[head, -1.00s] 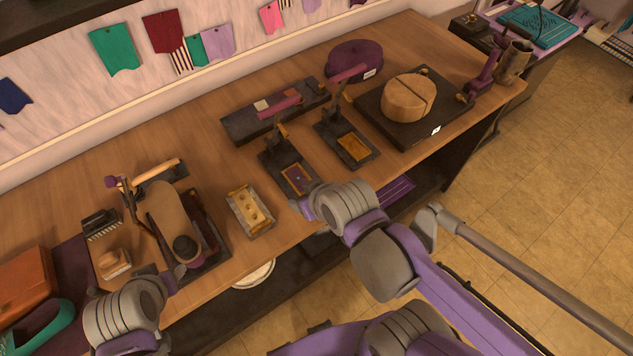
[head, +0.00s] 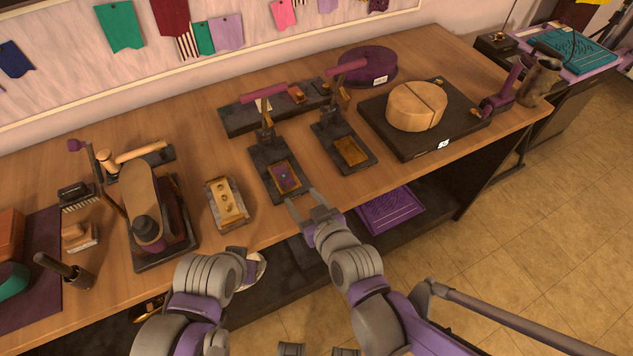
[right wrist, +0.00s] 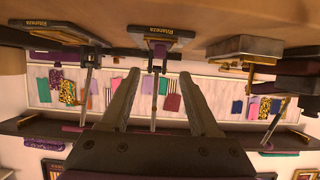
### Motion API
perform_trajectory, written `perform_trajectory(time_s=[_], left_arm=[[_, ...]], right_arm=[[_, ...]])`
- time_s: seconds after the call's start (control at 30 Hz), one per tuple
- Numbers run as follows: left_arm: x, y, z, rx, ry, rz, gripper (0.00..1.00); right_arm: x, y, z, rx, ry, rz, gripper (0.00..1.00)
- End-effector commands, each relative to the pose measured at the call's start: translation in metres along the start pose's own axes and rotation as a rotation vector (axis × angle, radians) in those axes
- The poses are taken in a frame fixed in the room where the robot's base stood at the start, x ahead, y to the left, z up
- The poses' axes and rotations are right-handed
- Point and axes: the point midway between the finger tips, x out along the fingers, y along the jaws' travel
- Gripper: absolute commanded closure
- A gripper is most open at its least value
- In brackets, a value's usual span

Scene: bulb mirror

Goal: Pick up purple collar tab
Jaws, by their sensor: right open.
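The purple collar tab (head: 286,177) appears as a small purple patch in the brass-framed bed of the left lever press (head: 268,155). It has a small spot near its middle. In the right wrist view, which looks upside down, a purple patch (right wrist: 160,37) shows on the press at the top middle. My right gripper (head: 303,197) is open and empty, just in front of that press and apart from the tab. Its two fingers (right wrist: 159,75) are spread in the wrist view. My left arm's wrist (head: 212,275) is at the table's front edge; its jaws are unclear.
A second lever press (head: 343,142) stands close on the right. A brass-studded block (head: 227,203) lies to the left. A round wooden block (head: 416,106) sits on a dark slab farther right. A purple panel (head: 390,210) lies on the shelf below.

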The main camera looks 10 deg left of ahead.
Motion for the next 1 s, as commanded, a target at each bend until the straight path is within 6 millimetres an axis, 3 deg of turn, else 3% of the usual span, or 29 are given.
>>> perform_trajectory(time_s=[0.17, 0.4, 0.67, 1.0], left_arm=[[0.003, 0.000, 0.002, 0.000, -0.001, 0.000, 0.50], [0.006, 0.000, 0.004, 0.000, -0.003, 0.000, 0.50], [0.006, 0.000, 0.004, 0.000, -0.003, 0.000, 0.50], [0.005, 0.000, 0.004, 0.000, -0.002, 0.000, 0.50]], right_arm=[[0.013, -0.005, -0.001, -0.005, 0.014, -0.007, 0.38], [0.048, -0.004, -0.001, -0.005, 0.012, -0.006, 0.38], [0.065, -0.004, -0.002, -0.005, 0.012, -0.006, 0.38], [0.107, -0.002, -0.005, -0.004, 0.012, -0.006, 0.38]])
